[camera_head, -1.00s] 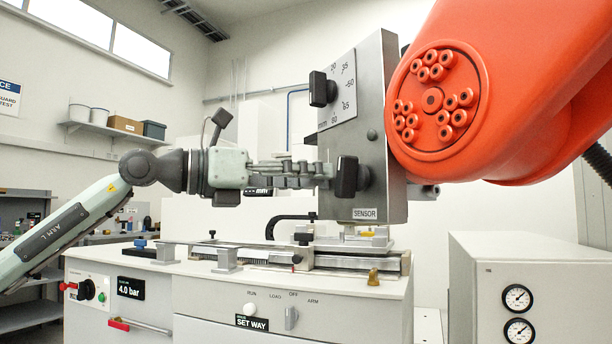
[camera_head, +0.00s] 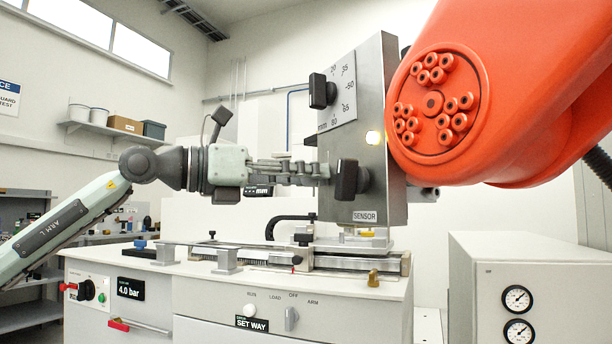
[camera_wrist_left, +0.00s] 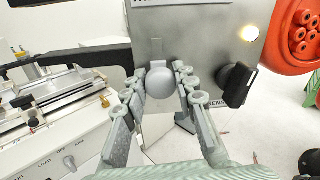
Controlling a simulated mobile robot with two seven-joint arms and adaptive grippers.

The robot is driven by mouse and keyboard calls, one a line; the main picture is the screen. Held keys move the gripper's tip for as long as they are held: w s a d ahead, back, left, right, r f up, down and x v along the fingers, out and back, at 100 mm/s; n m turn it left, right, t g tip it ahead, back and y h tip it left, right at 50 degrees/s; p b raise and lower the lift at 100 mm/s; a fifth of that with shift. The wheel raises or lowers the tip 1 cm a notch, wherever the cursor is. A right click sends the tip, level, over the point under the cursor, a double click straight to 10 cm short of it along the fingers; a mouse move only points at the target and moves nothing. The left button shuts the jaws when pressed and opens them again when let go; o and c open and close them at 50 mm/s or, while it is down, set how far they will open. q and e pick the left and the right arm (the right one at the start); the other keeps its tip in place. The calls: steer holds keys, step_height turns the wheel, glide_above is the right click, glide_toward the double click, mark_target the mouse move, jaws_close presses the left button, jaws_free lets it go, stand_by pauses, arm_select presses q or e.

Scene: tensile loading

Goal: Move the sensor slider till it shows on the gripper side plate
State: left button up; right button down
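The grey sensor box (camera_head: 385,130) stands tilted, with a marked scale (camera_head: 338,90), two black knobs and a SENSOR label. A round lamp (camera_head: 373,137) glows on its face; it also shows in the left wrist view (camera_wrist_left: 249,33). My left gripper (camera_head: 322,170) reaches from the left to beside the lower black knob (camera_head: 350,178). In the left wrist view, a grey ball (camera_wrist_left: 160,82) sits between my left fingertips (camera_wrist_left: 166,78), and the lower black knob (camera_wrist_left: 238,85) is apart to their right. Whether both fingers press on the ball is unclear. My right gripper is out of view.
A large orange arm part (camera_head: 530,90) is close to the sensor box on the right. Below is a machine bench (camera_head: 330,285) with rails, a switch and a SET WAY display. A white cabinet with gauges (camera_head: 480,295) stands at the right.

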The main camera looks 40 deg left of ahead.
arm_select(q)
steer(key=o, duration=0.5)
steer(key=shift+c, duration=0.2)
steer(key=shift+s, duration=0.15)
steer(key=v, duration=1.1)
steer(key=shift+s+a, duration=0.3)
steer(key=shift+a, duration=0.05)
